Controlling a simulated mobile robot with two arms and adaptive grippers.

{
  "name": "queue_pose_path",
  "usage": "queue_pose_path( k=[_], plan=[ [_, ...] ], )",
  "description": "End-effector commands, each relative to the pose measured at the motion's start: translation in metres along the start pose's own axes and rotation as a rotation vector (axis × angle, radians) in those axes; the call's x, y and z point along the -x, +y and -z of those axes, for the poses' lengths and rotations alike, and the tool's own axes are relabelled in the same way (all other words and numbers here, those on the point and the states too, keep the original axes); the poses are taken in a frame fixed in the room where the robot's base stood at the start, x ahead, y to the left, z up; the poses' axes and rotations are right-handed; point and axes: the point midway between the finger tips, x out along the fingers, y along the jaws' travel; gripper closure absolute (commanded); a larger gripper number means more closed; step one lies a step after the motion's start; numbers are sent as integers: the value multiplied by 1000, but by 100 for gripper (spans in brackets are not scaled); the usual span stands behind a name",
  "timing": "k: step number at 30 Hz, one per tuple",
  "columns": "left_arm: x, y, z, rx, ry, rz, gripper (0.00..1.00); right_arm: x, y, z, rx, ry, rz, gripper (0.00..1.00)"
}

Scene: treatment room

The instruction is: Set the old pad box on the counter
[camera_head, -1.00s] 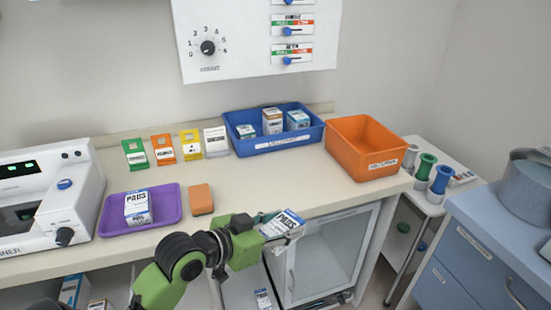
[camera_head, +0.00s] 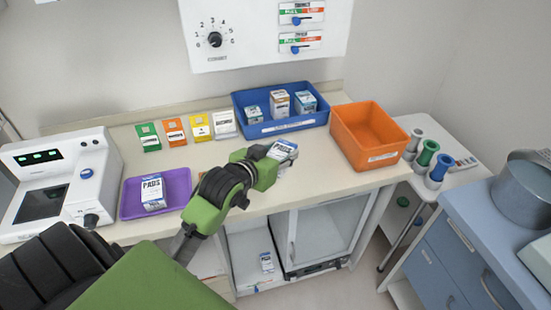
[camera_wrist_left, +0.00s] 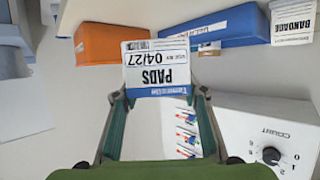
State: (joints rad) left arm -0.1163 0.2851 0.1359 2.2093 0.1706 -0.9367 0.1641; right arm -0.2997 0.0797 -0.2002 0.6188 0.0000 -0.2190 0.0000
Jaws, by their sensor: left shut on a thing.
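My left gripper (camera_head: 268,153) is shut on a white and blue pad box (camera_head: 284,149). The gripper also shows in the left wrist view (camera_wrist_left: 158,95), with a finger on each side of the box (camera_wrist_left: 157,62), which reads PADS and 04/27 upside down. The box is over the counter (camera_head: 325,170), in front of the blue bin; I cannot tell whether it touches the surface. Another PADS box (camera_head: 152,190) stands on a purple tray (camera_head: 180,183) at the left; its date is too small to read. My right gripper is not in view.
The blue bin (camera_head: 290,130) with several boxes and the orange bin (camera_head: 361,157) stand at the back and right. Several coloured cards (camera_head: 174,132) stand along the wall. A white machine (camera_head: 75,170) is at the far left. Bare counter lies right of the held box.

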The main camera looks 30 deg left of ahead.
Motion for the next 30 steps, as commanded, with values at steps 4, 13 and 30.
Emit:
queue_pose_path(
  k=[4,13,30],
  plan=[
    [-28,-20,-6,-1,-2,2,83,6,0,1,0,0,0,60],
    [-68,-41,-34,-1,1,-1,83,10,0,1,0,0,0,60],
    [-91,-47,-71,-1,2,-2,83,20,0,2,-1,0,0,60]
  ],
)
